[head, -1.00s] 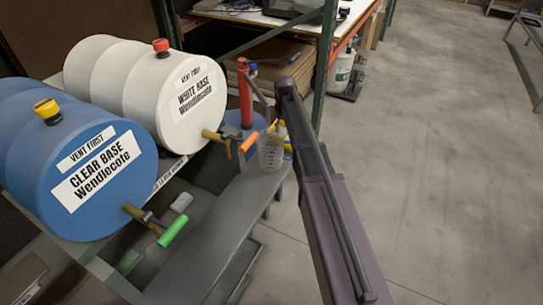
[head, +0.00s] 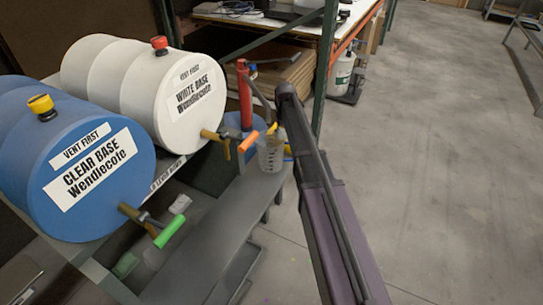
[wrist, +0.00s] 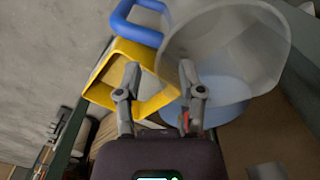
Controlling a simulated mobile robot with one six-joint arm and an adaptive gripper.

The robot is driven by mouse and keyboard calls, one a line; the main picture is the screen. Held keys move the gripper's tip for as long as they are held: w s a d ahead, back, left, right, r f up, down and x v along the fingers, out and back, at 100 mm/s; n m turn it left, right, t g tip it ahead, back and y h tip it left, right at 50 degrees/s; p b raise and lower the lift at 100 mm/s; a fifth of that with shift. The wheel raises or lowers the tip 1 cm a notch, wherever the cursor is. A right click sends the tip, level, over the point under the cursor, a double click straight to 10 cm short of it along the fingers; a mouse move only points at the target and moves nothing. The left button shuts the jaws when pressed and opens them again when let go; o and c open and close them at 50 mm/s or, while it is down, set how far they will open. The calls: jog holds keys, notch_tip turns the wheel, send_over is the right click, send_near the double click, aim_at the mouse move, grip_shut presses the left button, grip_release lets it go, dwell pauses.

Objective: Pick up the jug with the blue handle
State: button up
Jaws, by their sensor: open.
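A translucent jug (head: 270,155) stands at the end of the grey bench in the head view. In the wrist view the jug (wrist: 235,45) is close, at the upper right. A blue looped handle (wrist: 140,30) shows at the top, left of the jug's rim; its join to the jug is unclear. A yellow square-edged piece (wrist: 105,85) lies below the handle. My gripper (wrist: 160,72) is open, with its left finger over the yellow piece and its right finger in front of the jug's near side. Contact cannot be told. In the head view my arm hides part of this area.
A blue drum (head: 75,170) and a white drum (head: 150,90), both with taps, lie left of the grey bench (head: 205,235). A red cylinder (head: 245,95) stands behind the jug. A green rack post (head: 326,65) rises behind. Open floor (head: 440,170) lies right.

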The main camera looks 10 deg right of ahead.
jog(key=shift+f+b, duration=1.55)
jog(key=shift+f, duration=0.3)
grip_shut()
